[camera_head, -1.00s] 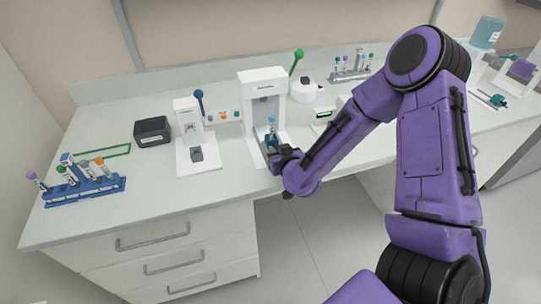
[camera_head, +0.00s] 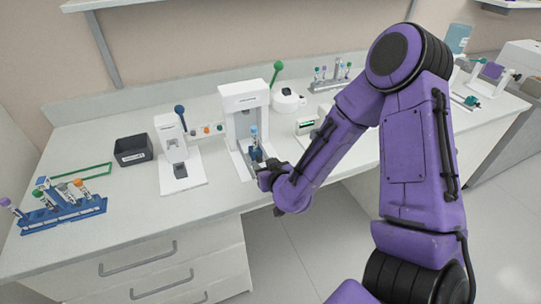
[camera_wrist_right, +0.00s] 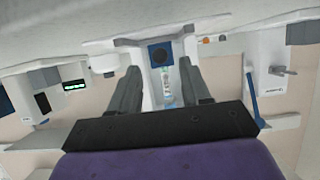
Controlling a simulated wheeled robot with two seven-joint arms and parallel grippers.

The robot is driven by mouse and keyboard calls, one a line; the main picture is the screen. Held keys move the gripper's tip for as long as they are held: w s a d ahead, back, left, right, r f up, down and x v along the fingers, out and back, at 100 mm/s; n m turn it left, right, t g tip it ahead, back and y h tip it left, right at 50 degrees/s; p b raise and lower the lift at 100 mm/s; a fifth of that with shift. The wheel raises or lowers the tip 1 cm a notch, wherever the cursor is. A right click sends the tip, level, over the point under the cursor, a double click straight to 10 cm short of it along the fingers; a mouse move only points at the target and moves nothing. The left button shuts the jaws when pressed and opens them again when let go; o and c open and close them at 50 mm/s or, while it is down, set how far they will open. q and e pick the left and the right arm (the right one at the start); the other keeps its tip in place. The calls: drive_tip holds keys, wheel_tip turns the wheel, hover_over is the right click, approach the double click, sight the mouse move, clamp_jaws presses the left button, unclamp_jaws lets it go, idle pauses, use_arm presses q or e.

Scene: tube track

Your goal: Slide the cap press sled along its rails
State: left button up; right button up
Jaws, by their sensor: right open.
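The taller white press (camera_head: 244,105) stands mid-bench, with a white base running toward the front edge. A blue sled (camera_head: 256,154) sits on that base and holds an upright tube with a light blue cap (camera_head: 253,130). My right gripper (camera_head: 264,174) is at the front of the sled, partly hidden by its own wrist. In the right wrist view the sled (camera_wrist_right: 160,53) lies just beyond and between the two spread fingers of the open gripper (camera_wrist_right: 160,80). Whether they touch it cannot be told. My left gripper is not in view.
A smaller white press (camera_head: 169,137) with a blue lever (camera_head: 179,113) stands to the left, beside a dark box (camera_head: 132,150). A blue tube rack (camera_head: 62,213) is at the far left. The bench front is clear.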

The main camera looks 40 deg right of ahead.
drive_tip(key=p+v, duration=0.1)
drive_tip(key=v, duration=0.3)
drive_tip(key=shift+r, duration=0.3)
drive_tip(key=p+v, duration=0.2)
drive_tip(key=p, duration=0.2)
drive_tip(key=shift+s+r, duration=0.1)
drive_tip(key=shift+r, duration=0.05)
drive_tip(key=shift+s+a+p, duration=0.1)
drive_tip(key=shift+s+p, duration=0.1)
drive_tip(key=shift+p, duration=0.4)
drive_tip(key=shift+s+f, duration=0.15)
drive_tip(key=shift+f, duration=0.05)
drive_tip(key=shift+f, duration=0.1)
